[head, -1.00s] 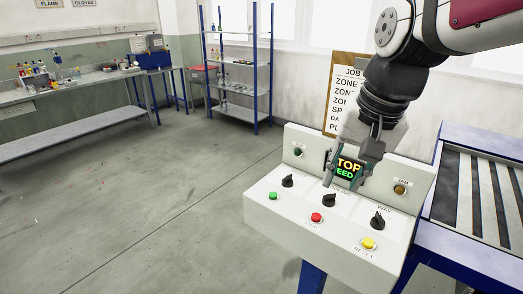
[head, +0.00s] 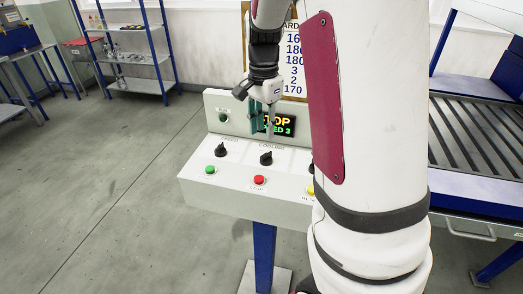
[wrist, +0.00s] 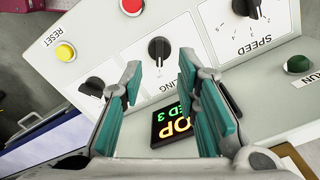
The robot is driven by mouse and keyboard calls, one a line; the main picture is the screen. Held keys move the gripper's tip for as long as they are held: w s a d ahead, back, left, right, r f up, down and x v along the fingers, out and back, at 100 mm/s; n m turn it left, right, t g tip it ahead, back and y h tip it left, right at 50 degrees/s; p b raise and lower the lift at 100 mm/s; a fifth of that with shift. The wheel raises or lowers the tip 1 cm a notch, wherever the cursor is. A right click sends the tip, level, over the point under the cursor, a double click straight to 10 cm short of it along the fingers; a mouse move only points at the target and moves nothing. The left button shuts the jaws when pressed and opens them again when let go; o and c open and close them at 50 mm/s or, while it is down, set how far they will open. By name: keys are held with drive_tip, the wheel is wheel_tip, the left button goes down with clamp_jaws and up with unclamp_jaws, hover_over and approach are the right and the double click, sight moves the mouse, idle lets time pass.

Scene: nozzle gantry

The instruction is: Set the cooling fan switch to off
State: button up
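The cooling switch (head: 266,158) is a black rotary knob in the middle of the white sloped control panel (head: 290,193), above the red button. In the wrist view the knob (wrist: 159,50) lies just beyond the fingertips. A white mark on it points roughly toward the display; I cannot read its position labels. My gripper (head: 263,116) is in front of the display, above and behind the knob. In the wrist view its two teal-padded fingers (wrist: 160,68) are apart with nothing between them, and they do not touch the knob.
The speed knob (head: 221,150) sits to the left, with green (head: 210,170) and red (head: 259,180) buttons below. The display (head: 279,123) reads STOP, SPEED 3. My arm hides the panel's right part. A roller conveyor (head: 475,140) stands at right. Floor at left is clear.

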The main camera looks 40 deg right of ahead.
sight(263, 155)
wheel_tip(263, 155, down, 9)
drive_tip(key=shift+r, duration=0.15)
drive_tip(key=shift+c, duration=0.5)
clamp_jaws()
